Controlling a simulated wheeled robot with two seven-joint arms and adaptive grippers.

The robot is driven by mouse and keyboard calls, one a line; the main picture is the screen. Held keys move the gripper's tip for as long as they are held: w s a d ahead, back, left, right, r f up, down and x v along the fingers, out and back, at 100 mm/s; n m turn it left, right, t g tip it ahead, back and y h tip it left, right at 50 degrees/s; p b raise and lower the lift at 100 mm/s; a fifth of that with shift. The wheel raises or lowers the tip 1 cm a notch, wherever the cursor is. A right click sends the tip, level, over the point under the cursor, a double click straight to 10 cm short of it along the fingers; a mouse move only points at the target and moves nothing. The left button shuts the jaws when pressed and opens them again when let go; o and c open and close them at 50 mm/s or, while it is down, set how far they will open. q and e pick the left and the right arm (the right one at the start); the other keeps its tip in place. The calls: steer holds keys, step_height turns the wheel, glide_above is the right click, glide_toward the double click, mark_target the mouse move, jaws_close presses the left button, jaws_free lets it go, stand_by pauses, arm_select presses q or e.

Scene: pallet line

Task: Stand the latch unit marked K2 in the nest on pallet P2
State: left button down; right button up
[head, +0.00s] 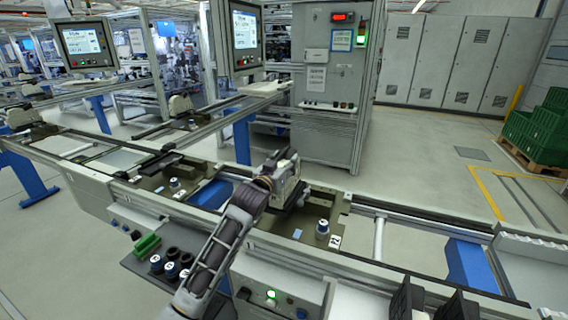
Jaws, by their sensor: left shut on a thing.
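My left gripper (277,172) is shut on a pale grey and beige latch unit (289,190) over the pallet line. No K2 mark can be read on the unit, and the gripper hides part of it. The unit is over or on the left part of a pallet (300,222) whose tag (335,241) looks like P2. I cannot tell whether the unit touches the pallet, and the nest is hidden around it.
A blue-sided, white-topped cylinder (322,229) stands on this pallet. Another pallet (150,185) with a similar cylinder (175,183) is to the left. A front shelf holds a green block (146,244) and several dark cylinders (170,269). A control cabinet (325,85) stands behind.

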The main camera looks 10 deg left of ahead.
arm_select(q)
steer(key=c, duration=1.1)
jaws_free()
steer(key=shift+f, duration=0.1)
steer(key=o, duration=0.4)
steer(key=shift+s+a, duration=0.1)
steer(key=shift+s, duration=0.45)
steer(key=shift+s+a, duration=0.2)
steer(key=shift+s, duration=0.9)
steer(key=shift+s+a, duration=0.2)
steer(key=shift+s, duration=0.6)
steer(key=s, duration=0.3)
steer(key=s+a+b, duration=0.1)
steer(key=s, duration=0.3)
steer(key=shift+a, duration=0.15)
arm_select(e)
steer(key=shift+w+d+f, duration=0.25)
steer(key=shift+d+f, duration=0.2)
steer(key=shift+w, duration=0.3)
